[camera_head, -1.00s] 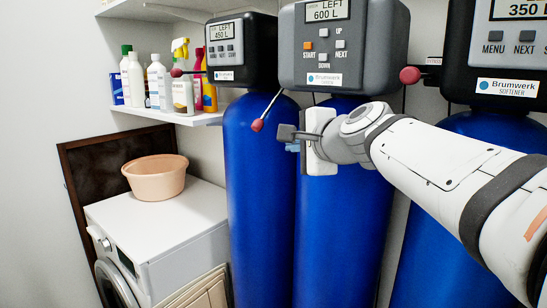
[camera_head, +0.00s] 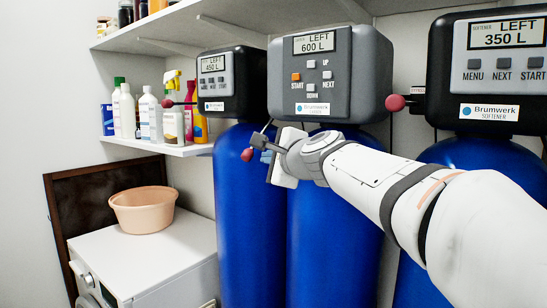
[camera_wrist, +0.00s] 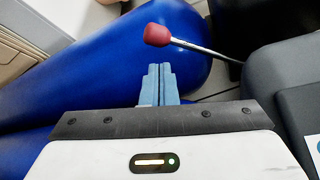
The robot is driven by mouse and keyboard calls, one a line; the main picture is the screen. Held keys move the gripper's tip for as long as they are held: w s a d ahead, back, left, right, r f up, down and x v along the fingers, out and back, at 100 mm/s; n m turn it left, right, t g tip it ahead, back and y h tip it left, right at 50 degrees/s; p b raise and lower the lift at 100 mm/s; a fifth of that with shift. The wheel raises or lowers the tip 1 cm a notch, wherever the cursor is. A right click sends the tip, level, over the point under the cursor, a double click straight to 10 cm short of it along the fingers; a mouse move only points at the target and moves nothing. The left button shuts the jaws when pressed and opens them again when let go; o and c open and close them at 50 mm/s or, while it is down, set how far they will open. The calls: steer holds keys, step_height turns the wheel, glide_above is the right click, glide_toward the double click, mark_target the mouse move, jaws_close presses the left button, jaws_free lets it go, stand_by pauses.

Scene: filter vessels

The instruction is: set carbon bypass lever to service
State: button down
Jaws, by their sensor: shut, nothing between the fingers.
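The middle grey control head (camera_head: 330,75) sits on a blue tank (camera_head: 335,240). Its small lower label line is too small to read surely. A thin metal lever ending in a red knob (camera_head: 247,155) slants down and left from this head. My gripper (camera_head: 266,157) is just right of the knob, with its blue fingers pressed together and empty. In the wrist view the shut fingers (camera_wrist: 158,85) point toward the red knob (camera_wrist: 157,35), with a visible gap. The lever rod (camera_wrist: 200,48) runs right toward the grey head. My wrist hides part of the lever in the head view.
The left black head has a red-knobbed lever (camera_head: 168,103); the softener head (camera_head: 490,70) has another red knob (camera_head: 396,103). A shelf (camera_head: 170,147) with bottles, a washing machine (camera_head: 150,250) and a basin (camera_head: 143,208) stand left. My arm crosses before the tanks.

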steer(key=shift+x, duration=2.1)
steer(key=shift+r+p, duration=0.1)
steer(key=shift+p, duration=0.2)
